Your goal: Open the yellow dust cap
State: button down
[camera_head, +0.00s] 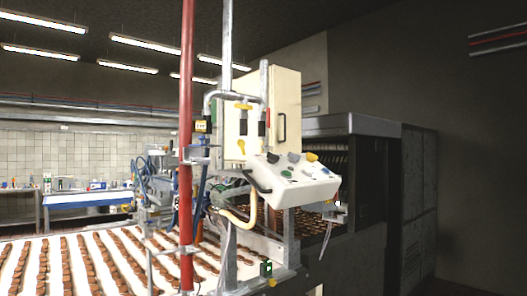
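Several small yellow parts show, and I cannot tell which is the dust cap. One yellow part (241,146) hangs on the front of the cream cabinet (288,100). A yellow knob or cap (311,157) sits at the upper right of the tilted white control box (312,188), among dark and green buttons. Another small yellow part (272,282) is low at the bottom centre, below a green device (266,268). They are too small to tell open from closed. My gripper is not in view.
A red vertical pole (187,80) and a grey post (227,50) stand in front of the machinery. A conveyor (50,262) with rows of brown pieces fills the lower left. A large dark machine (415,200) stands right.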

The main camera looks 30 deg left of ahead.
aim_at(240, 143)
jog(key=i, duration=0.35)
jog(key=u, duration=0.7)
